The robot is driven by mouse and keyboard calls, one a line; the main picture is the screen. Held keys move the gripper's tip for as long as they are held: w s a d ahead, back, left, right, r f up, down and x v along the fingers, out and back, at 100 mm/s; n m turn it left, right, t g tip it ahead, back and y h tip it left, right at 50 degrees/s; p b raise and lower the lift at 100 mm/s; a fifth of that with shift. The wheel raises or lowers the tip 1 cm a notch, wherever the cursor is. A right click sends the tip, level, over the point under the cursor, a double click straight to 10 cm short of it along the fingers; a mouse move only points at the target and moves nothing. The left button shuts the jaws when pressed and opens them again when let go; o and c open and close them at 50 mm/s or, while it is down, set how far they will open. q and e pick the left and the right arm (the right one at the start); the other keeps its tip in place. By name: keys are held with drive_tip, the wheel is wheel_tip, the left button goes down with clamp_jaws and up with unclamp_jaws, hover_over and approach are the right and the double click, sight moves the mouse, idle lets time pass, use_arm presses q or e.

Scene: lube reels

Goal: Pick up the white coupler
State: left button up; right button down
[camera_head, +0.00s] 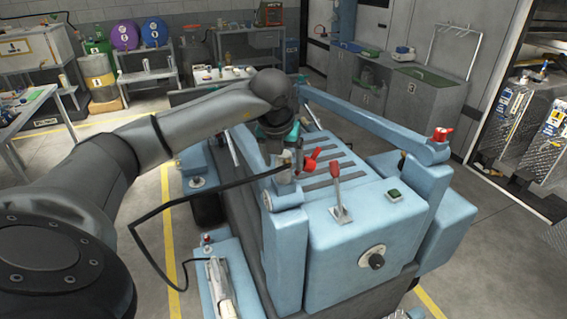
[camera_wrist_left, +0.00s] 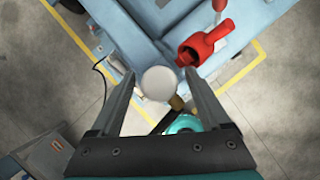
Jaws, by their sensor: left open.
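The white coupler (camera_wrist_left: 159,83) shows in the left wrist view as a pale round shape seen end-on. My left gripper (camera_wrist_left: 160,76) is open, with one finger on each side of the coupler and a small gap visible on both sides. In the head view the left gripper (camera_head: 281,143) points down at the near left corner of the blue machine. The coupler is hard to make out there behind the gripper and fittings. I cannot tell its depth between the fingers. My right gripper is not in view.
A red fitting (camera_wrist_left: 205,43) sits close to the right finger. Brass (camera_wrist_left: 176,103) and teal (camera_wrist_left: 183,124) parts lie just below the coupler. The blue machine (camera_head: 350,225) carries a red-topped lever (camera_head: 337,190). A black hose (camera_head: 205,194) loops out left over open floor.

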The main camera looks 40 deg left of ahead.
use_arm(q)
clamp_jaws()
idle(0.6)
